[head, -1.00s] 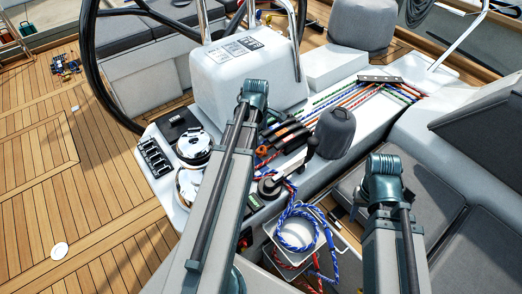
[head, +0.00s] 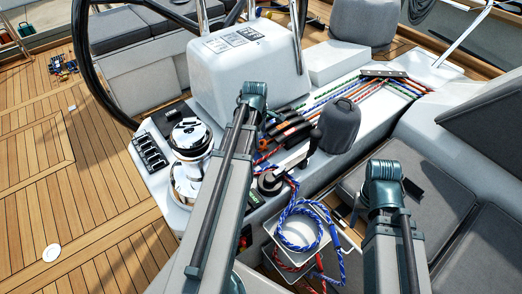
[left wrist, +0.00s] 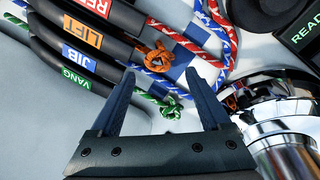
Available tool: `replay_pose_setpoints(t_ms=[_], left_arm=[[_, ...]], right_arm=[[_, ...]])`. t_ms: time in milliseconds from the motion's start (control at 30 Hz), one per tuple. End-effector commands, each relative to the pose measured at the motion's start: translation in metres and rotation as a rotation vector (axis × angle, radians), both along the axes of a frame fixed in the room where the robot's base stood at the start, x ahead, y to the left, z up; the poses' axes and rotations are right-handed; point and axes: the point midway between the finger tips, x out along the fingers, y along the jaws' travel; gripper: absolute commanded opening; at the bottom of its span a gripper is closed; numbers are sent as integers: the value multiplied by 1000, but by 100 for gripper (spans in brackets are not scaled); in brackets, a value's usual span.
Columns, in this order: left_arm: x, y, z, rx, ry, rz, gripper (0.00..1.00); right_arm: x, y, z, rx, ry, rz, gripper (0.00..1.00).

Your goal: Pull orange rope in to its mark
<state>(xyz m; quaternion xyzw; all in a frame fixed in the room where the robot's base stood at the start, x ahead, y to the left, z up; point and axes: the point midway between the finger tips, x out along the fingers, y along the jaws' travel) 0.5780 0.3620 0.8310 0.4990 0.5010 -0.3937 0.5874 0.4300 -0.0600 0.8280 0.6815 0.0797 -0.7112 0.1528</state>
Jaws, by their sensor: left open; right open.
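The orange rope (left wrist: 158,58) ends in a knotted loop below the clutch handle labelled LIFT (left wrist: 83,31) in the left wrist view. My left gripper (left wrist: 164,92) is open and empty, its two dark fingers pointing towards the knot, which lies beyond and between the tips. Whether it touches them is unclear. In the head view that gripper is hidden behind my left arm. The orange line (head: 352,92) runs among the coloured ropes on the deck. I cannot make out its mark. My right arm reaches over the seat at right, with its gripper hidden.
A chrome winch (left wrist: 283,115) stands close at right. A grey-covered post (head: 337,124) rises beside the lines.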

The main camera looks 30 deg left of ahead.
Motion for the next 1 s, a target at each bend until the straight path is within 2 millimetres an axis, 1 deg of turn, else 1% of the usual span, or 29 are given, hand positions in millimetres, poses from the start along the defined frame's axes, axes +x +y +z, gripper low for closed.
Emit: replay_pose_setpoints(t_ms=[33,300,400,533,800,833,967,1000], left_arm=[[2,0,-15,0,0,0,80],[9,2,-52,0,0,0,80],[11,2,-62,0,0,0,80],[13,2,-67,0,0,0,80],[13,2,-66,0,0,0,80],[13,2,-66,0,0,0,79],[13,2,-66,0,0,0,55],[13,2,-66,0,0,0,48]], right_arm=[[0,0,-15,0,0,0,50],[0,0,-52,0,0,1,50],[0,0,-62,0,0,1,50],[0,0,-67,0,0,1,50],[0,0,-66,0,0,1,50],[0,0,-66,0,0,1,50],[0,0,-66,0,0,1,50],[0,0,-66,0,0,1,50]])
